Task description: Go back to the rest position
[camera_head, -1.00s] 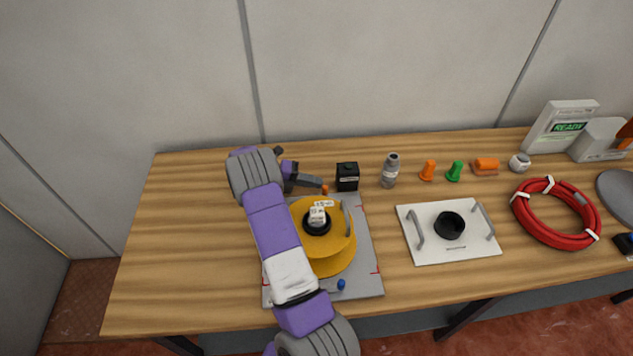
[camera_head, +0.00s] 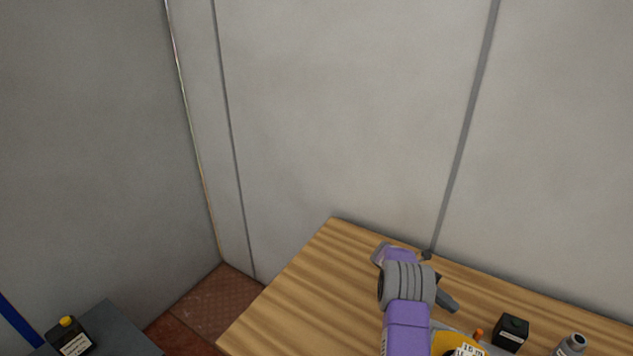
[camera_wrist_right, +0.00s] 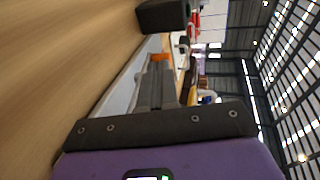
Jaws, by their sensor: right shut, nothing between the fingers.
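My right arm comes up from the bottom edge of the head view and bends over the wooden table. Its right gripper (camera_head: 452,304) is shut and empty, pointing right above the table, to the left of a black box (camera_head: 511,332). In the right wrist view the shut fingers (camera_wrist_right: 157,82) lie together with nothing between them. A small orange piece (camera_wrist_right: 160,57) shows just past their tips, and the black box (camera_wrist_right: 162,15) is farther on. My left gripper is not in view.
The yellow spool (camera_head: 446,343) is partly hidden behind my right arm and cut off by the frame. An orange peg (camera_head: 478,334) and a grey bottle (camera_head: 573,345) stand nearby. The table's left part (camera_head: 305,295) is bare. A black yellow-capped bottle (camera_head: 72,338) stands at lower left.

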